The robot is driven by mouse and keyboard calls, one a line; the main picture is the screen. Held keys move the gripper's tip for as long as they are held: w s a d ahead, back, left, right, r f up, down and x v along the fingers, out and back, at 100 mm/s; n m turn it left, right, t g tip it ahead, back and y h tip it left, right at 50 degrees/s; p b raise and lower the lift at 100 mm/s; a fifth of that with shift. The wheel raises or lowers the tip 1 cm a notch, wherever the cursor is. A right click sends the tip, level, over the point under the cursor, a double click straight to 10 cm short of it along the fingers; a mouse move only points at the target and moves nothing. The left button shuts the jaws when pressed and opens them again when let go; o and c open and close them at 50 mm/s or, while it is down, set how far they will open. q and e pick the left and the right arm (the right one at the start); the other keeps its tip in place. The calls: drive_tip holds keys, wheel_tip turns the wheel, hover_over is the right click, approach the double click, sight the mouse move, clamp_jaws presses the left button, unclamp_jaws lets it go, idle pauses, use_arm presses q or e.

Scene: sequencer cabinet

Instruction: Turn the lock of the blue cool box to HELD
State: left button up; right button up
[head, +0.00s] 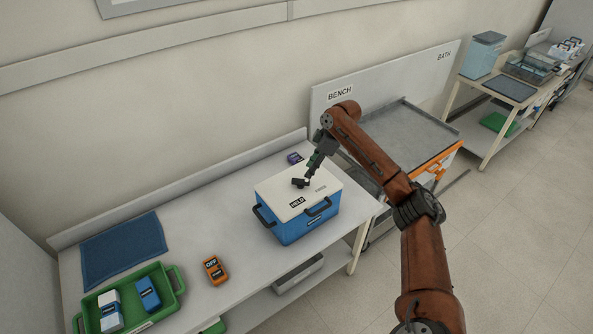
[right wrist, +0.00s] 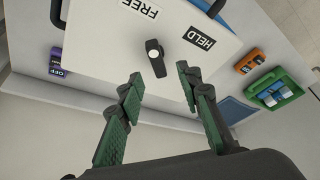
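The blue cool box (head: 296,230) stands on the bench with its white lid shut. The lid bears a HELD label (head: 297,202) and a FREE label (head: 320,189); both labels also show in the right wrist view. The black lock knob (right wrist: 155,57) is on the lid; its broader end lies toward the labels' side, its narrower end toward my gripper. I cannot tell which label it is set to. My right gripper (right wrist: 158,85) is open and empty, its fingers on either side of the view just short of the knob. In the head view it partly covers the knob. My left gripper is out of view.
On the bench are an orange OFF device (head: 215,270), a purple device (head: 295,158), a blue mat (head: 123,248) and a green tray (head: 175,299) with blue-and-white items. A grey-topped cart (head: 410,135) stands right of the bench.

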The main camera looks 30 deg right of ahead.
sight(301, 180)
drive_tip(key=shift+w+a+f, duration=0.25)
drive_tip(key=shift+w+f, duration=0.2)
drive_tip(key=shift+w, duration=0.2)
drive_tip(key=x, duration=0.3)
drive_tip(key=shift+s+f, duration=0.2)
drive_tip(key=shift+f, duration=0.05)
drive_tip(key=shift+b+x, duration=0.35)
drive_tip(key=shift+x, duration=0.8)
drive_tip(key=shift+w+f, duration=0.1)
drive_tip(key=shift+f, duration=0.1)
drive_tip(key=shift+a+f, duration=0.1)
drive_tip(key=shift+f, duration=0.05)
drive_tip(key=shift+c, duration=0.2)
drive_tip(key=c, duration=0.6)
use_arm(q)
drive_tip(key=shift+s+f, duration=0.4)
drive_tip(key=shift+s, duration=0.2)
use_arm(e)
clamp_jaws()
